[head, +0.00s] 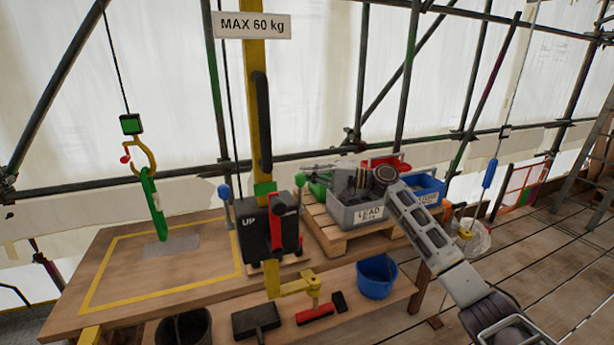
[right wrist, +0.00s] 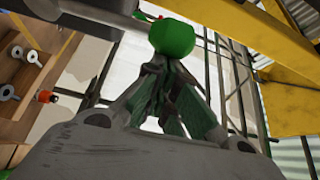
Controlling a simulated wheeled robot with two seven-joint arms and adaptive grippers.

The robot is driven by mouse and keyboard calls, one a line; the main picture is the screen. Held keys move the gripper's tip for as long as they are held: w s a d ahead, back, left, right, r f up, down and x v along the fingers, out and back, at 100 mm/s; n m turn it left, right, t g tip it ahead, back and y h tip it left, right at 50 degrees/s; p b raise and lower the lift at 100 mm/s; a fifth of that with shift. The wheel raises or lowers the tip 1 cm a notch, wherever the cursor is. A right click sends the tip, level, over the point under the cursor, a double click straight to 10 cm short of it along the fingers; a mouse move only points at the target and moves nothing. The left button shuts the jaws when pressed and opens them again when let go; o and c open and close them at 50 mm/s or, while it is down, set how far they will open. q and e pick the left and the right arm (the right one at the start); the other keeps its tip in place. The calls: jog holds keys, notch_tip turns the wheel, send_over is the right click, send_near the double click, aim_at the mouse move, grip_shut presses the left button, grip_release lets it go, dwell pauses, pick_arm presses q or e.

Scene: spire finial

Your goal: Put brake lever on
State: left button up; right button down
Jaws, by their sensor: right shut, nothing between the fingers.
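The black winch box (head: 262,235) marked UP stands on the bench beside the yellow post. I cannot tell which is the brake lever. My right gripper (head: 335,180) is shut and empty, right of the box. A green knob (right wrist: 176,38) shows just past its fingertips (right wrist: 168,65) in the right wrist view; contact is unclear. My left gripper is out of view.
A grey LEAD crate (head: 358,214) and a blue crate (head: 428,190) stand on a pallet behind my right arm. A yellow hook with a green sling (head: 152,205) hangs at left. A blue bucket (head: 376,278) is on the lower shelf. The floor at right is mostly clear.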

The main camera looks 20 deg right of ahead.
pick_arm(q)
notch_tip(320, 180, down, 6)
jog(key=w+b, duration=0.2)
jog(key=b, duration=0.4)
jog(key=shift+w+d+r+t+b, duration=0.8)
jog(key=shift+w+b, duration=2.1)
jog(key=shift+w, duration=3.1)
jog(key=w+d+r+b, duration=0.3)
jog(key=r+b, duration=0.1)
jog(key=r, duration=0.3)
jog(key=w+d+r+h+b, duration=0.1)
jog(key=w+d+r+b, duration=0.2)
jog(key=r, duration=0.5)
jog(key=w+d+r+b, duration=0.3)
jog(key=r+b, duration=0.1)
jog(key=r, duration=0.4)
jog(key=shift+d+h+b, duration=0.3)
pick_arm(e)
jog(key=s+f+n+g+y, duration=0.1)
jog(key=s+f+n+y, duration=0.1)
jog(key=s+n+y, duration=0.3)
jog(key=shift+s+d+n+g, duration=0.15)
jog(key=shift+s+n+g, duration=0.15)
jog(key=shift+s+n, duration=2.3)
